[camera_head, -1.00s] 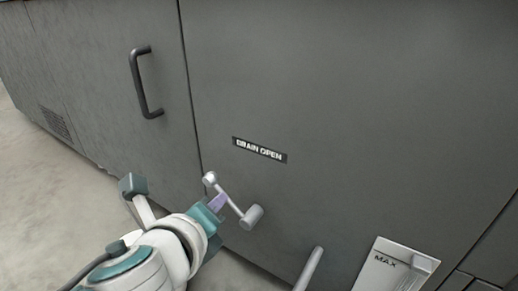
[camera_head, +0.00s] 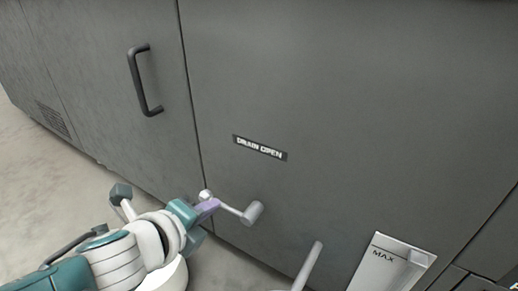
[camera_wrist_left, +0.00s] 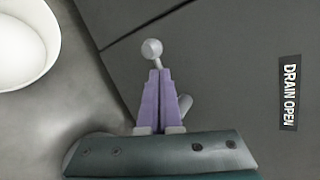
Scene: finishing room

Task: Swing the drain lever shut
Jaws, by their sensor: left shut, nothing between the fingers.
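The drain lever (camera_head: 232,210) is a light grey rod on a round hub (camera_head: 253,213), set in the dark cabinet front below the "DRAIN OPEN" label (camera_head: 260,147). Its rod points left and slightly up from the hub to a ball knob (camera_head: 205,195). My left gripper (camera_head: 211,206) has its purple fingers shut, with nothing between them, at the lever beside the knob. In the left wrist view the knob (camera_wrist_left: 152,48) shows just beyond the fingertips (camera_wrist_left: 158,72), and the fingers hide most of the rod. I cannot tell whether they touch it. My right gripper is not in view.
A grey pipe (camera_head: 308,267) and a pale panel marked MAX (camera_head: 385,268) are to the lever's right. A black door handle (camera_head: 143,82) is at upper left. A white round container (camera_wrist_left: 24,40) shows in the wrist view. Floor (camera_head: 65,165) is open at left.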

